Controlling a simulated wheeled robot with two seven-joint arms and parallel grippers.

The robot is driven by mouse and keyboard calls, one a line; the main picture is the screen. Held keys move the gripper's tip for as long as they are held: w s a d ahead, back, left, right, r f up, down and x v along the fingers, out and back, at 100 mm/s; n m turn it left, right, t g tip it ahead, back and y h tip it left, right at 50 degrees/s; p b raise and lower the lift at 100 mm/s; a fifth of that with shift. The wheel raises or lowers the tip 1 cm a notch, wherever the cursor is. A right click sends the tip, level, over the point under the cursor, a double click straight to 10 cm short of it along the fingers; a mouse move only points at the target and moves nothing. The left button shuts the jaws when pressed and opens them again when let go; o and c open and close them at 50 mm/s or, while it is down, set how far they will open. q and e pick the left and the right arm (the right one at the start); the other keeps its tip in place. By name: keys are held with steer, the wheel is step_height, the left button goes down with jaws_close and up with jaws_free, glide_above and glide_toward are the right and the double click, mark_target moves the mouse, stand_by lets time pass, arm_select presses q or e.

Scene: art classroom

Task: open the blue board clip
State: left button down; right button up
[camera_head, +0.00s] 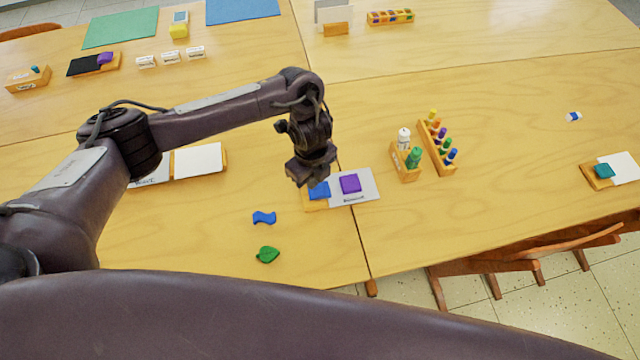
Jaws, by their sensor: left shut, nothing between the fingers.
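A blue piece (319,190), which looks like the blue board clip, sits on a small wooden board (314,205) at the left end of a grey sheet (367,190). A purple square piece (350,183) lies on the sheet to its right. My left gripper (302,183) points down, close above and at the left edge of the blue piece, partly covering it. Its fingers are shut and empty. Whether it touches the piece, and whether the clip is open or shut, I cannot tell. My right gripper is out of view.
A blue wavy piece (264,217) and a green leaf-shaped piece (267,254) lie in front. A bottle holder (405,168) and a marker rack (437,150) stand to the right. A board with a teal clip (604,171) lies far right. A chair (530,262) stands at the front edge.

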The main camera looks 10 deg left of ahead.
mark_target(313, 192)
arm_select(q)
steer(key=shift+r+p, duration=1.75)
steer(key=shift+r, duration=0.35)
steer(key=shift+f, duration=0.1)
steer(key=shift+s, duration=0.1)
